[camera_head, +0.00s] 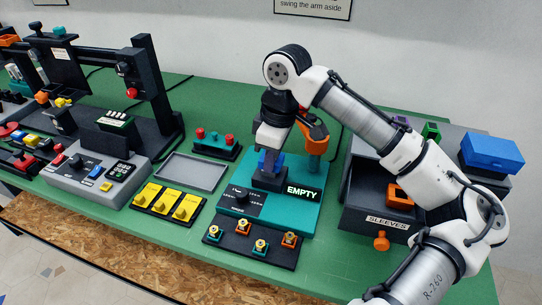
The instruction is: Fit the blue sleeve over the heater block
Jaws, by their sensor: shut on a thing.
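My gripper (270,152) points down over the teal station in the middle of the bench, shut on the small blue sleeve (264,162). The sleeve is partly hidden by the fingers. Right below it is a dark block (270,180) on the teal base, which looks like the heater block. The sleeve is at or just above the top of this block; I cannot tell whether it is around it or how far down. The station's display (304,191) reads EMPTY.
An orange arm-like part (317,131) on a teal post stands close right of my gripper. The open SLEEVES drawer (388,222) holds an orange sleeve (399,195). A grey tray (192,172) lies left, yellow blocks (167,201) in front of it. Nozzle-like parts (252,243) stand in front.

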